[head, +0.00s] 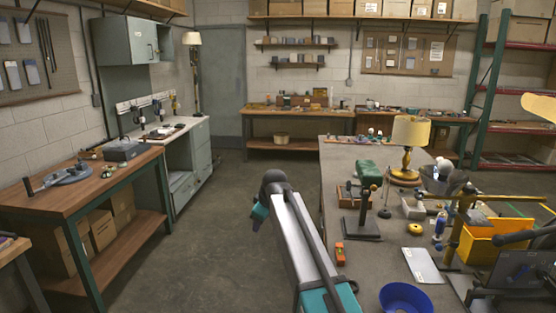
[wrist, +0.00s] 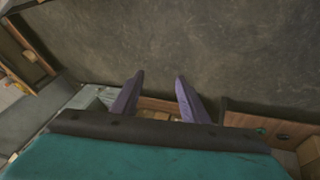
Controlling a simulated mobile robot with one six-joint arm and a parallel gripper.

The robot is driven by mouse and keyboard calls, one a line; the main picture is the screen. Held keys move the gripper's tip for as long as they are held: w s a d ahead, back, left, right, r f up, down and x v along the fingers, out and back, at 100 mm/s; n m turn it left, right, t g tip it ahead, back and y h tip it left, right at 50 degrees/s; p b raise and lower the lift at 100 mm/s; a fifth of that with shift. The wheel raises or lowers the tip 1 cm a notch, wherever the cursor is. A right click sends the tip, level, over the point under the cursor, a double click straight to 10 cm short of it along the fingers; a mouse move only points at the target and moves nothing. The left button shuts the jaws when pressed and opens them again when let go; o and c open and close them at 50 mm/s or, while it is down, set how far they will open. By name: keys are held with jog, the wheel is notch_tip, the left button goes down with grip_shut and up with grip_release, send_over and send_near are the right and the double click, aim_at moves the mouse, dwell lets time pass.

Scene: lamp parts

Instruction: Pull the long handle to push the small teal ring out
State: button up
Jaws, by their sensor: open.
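My gripper (wrist: 158,88) shows in the wrist view as two purple fingers, apart and with nothing between them, over the grey floor. In the head view my gripper (head: 257,217) is at the end of my arm, in the open floor between the benches and away from both. A grey tool with a long dark handle (head: 47,182) lies on the left wooden bench (head: 62,202); it may be the one with the long handle. I cannot make out a small teal ring in either view.
A grey box (head: 125,150) sits farther back on the left bench. The right table (head: 345,160) holds a lamp (head: 407,140), a dark stand (head: 362,225), a blue bowl (head: 405,298) and a yellow bin (head: 485,245). The floor (head: 195,240) between them is clear.

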jog(key=s+d+f+m+g, duration=0.2)
jog(key=s+f, duration=0.6)
jog(key=f, duration=0.5)
jog(key=s+d+f+m+g+h, duration=0.1)
jog(key=s+d+f+m+g, duration=0.15)
jog(key=s+f, duration=0.75)
jog(key=s+d+f+m+g, duration=0.1)
jog(key=s+d+f+m, duration=0.35)
jog(key=f, duration=1.05)
jog(key=s+d+f+m+g+p, duration=0.1)
jog(key=s+d+f, duration=0.3)
jog(key=s, duration=0.8)
jog(key=s+d+f+m+g+h, duration=0.1)
jog(key=s+d+f+g, duration=0.2)
jog(key=s, duration=0.9)
jog(key=s+d+f+m+g+p, duration=0.1)
jog(key=s+d+f, duration=0.5)
jog(key=s, duration=0.6)
jog(key=shift+s+d+f+m+g+h+p, duration=0.15)
jog(key=shift+s+d+m+g+h+p, duration=0.2)
jog(key=shift+d+g, duration=0.25)
jog(key=shift+c, duration=0.2)
jog(key=shift+c, duration=1)
